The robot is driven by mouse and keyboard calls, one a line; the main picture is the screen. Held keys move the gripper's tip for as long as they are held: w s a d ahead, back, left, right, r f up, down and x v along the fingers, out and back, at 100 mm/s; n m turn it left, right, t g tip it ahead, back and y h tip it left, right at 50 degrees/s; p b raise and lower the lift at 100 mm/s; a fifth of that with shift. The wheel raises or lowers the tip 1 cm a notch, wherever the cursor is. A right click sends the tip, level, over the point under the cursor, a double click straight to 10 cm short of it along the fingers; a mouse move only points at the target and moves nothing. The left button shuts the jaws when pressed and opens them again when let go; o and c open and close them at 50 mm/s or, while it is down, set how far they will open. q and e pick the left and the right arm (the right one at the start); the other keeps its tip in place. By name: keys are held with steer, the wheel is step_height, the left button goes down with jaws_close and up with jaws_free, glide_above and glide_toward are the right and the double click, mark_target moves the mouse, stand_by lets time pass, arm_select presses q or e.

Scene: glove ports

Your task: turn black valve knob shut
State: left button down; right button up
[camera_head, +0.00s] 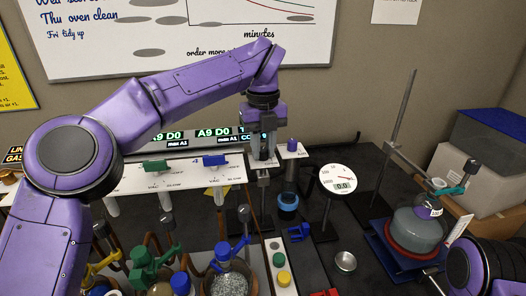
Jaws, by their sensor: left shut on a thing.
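My left arm reaches across the bench from the left, and its gripper (264,154) points down at the right end of the white valve panel (123,178). The gripper is shut on the black valve knob, which is mostly hidden between the dark fingers. I cannot tell the knob's angle. A green valve knob (155,167) and a blue valve knob (215,160) sit to the left along the same panel. My right arm shows only in part at the lower right edge, and its gripper is out of view.
A purple knob (292,145) stands just right of the gripper. A round dial gauge (342,183) is further right. A flask (417,229) stands on a red and blue base. Several flasks with coloured fittings crowd the front.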

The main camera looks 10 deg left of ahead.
mark_target(262, 148)
arm_select(q)
steer(key=n+b, duration=0.2)
steer(key=n, duration=0.3)
steer(key=shift+f, duration=0.2)
stand_by(0.3)
steer(key=c, duration=1.2)
jaws_free()
steer(key=shift+w+a, duration=0.1)
step_height(262, 148, up, 11)
steer(key=p, duration=0.5)
steer(key=shift+f, duration=0.2)
steer(key=shift+w, duration=0.1)
